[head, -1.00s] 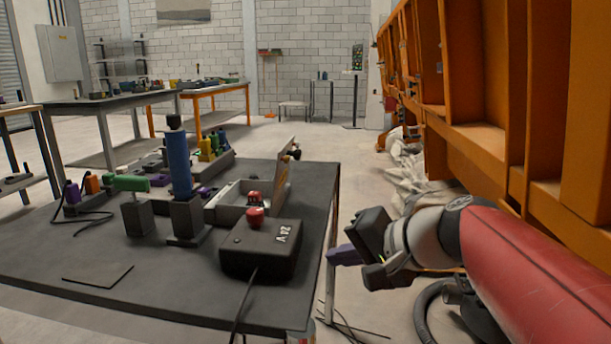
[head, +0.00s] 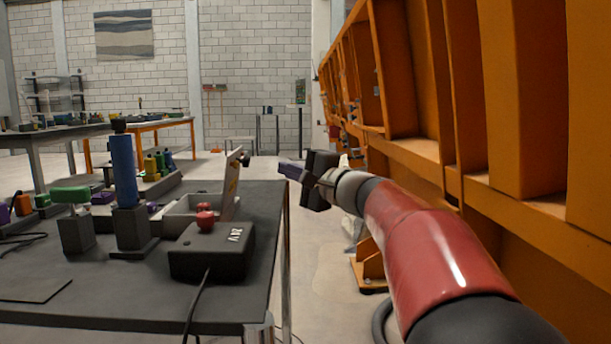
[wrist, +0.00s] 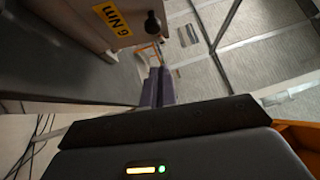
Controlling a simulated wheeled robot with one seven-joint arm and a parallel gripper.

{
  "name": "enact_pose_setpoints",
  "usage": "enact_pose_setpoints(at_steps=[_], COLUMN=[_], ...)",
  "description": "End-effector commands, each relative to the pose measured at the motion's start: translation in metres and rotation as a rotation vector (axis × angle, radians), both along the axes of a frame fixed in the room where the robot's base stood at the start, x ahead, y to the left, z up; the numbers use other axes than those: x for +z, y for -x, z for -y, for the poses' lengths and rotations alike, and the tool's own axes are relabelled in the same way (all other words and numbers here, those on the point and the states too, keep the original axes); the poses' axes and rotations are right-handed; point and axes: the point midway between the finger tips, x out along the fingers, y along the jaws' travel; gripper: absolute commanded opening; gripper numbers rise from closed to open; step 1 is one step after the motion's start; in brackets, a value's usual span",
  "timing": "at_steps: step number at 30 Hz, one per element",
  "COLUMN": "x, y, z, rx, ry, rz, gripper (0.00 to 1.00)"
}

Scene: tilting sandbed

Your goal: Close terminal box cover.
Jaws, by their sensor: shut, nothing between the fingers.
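The grey terminal box (head: 183,221) sits on the dark table. Its cover (head: 231,180) stands up at the box's right side, open, with a dark knob at the top. The wrist view shows the cover (wrist: 70,18) close by at upper left, with a yellow "6 Nm" label and a black knob. My gripper (head: 289,169) is right of the cover, raised about level with its upper part. Its purple fingers (wrist: 157,85) are shut and empty, apart from the cover in the head view. The box's inside is mostly hidden in the head view.
A black "24 V" box (head: 212,251) with a red button stands in front of the terminal box. A blue cylinder (head: 123,170) stands to its left. Orange steel framework (head: 475,130) runs along the right. Open floor lies right of the table (head: 110,310).

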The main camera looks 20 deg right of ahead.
Motion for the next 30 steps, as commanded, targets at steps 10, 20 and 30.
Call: enact_pose_setpoints(at_steps=[10,20,30], x=[0.007,0.008,0.013], y=[-0.026,-0.028,-0.028], z=[-0.042,-0.049,-0.051], rx=[0.001,0.0,0.0], ry=[0.001,0.0,0.023], rz=[0.001,0.0,-0.007], gripper=[0.0,0.0,0.0])
